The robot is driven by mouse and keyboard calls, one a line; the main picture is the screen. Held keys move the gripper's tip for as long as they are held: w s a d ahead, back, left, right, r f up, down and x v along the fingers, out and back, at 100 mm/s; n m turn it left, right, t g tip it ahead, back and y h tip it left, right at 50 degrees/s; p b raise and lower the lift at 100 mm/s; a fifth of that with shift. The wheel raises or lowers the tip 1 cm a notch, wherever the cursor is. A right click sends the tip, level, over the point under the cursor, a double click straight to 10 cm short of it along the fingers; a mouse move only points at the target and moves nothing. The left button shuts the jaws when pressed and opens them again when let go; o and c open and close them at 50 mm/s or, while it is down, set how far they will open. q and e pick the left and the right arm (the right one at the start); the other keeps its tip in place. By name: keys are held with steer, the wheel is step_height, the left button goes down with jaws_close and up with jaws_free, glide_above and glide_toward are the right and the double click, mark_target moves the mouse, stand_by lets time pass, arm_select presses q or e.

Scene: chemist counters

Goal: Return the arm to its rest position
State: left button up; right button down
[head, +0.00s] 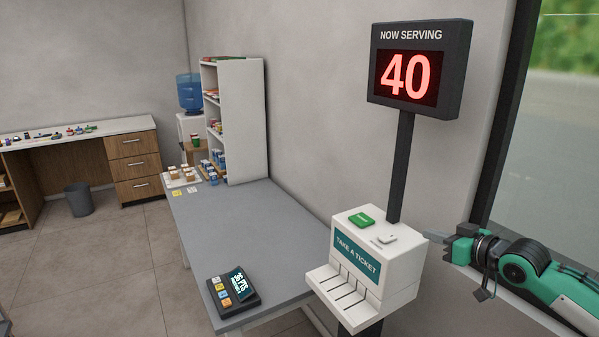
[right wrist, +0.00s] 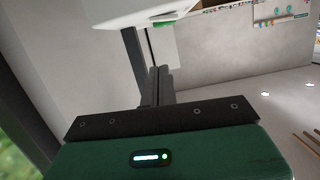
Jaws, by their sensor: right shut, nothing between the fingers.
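My right arm comes in from the right edge of the head view, green and black. Its gripper (head: 440,238) is shut and empty. It is close to the right side of the white ticket dispenser (head: 400,275); I cannot tell whether they touch. In the right wrist view the gripper (right wrist: 160,85) shows its fingers together with nothing between them. The dispenser's white body (right wrist: 150,10) shows at the top of that view. My left gripper does not show.
A "NOW SERVING 40" sign (head: 412,120) stands on a dark post (head: 401,165) behind the dispenser. A grey counter (head: 250,225) carries a keypad device (head: 232,291). A white shelf (head: 245,120) stands at its far end. A window (head: 550,140) is at the right.

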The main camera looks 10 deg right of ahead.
steer(key=s+a+f+g, duration=0.2)
steer(key=s+a+f, duration=0.3)
steer(key=f, duration=0.3)
steer(key=s+a+f+n+g+h, duration=0.1)
steer(key=s+a+f, duration=0.4)
steer(key=f, duration=0.3)
steer(key=s+a+f+g, duration=0.2)
steer(key=s+a+f, duration=0.3)
steer(key=f, duration=0.2)
steer(key=s+a+f+m+g+h, duration=0.1)
steer(key=s+f+m+g+h, duration=0.2)
steer(key=s, duration=0.8)
steer(key=s+a+f+g+h, duration=0.15)
steer(key=s+f, duration=0.25)
steer(key=s, duration=0.7)
step_height(320, 180, down, 31)
steer(key=g, duration=0.2)
steer(key=s+d+f, duration=0.2)
steer(key=s+f, duration=0.7)
steer(key=f, duration=0.1)
steer(key=s+d+f+g, duration=0.1)
steer(key=s+f, duration=0.8)
steer(key=shift+s+d+f, duration=0.35)
steer(key=shift+d+f, duration=0.05)
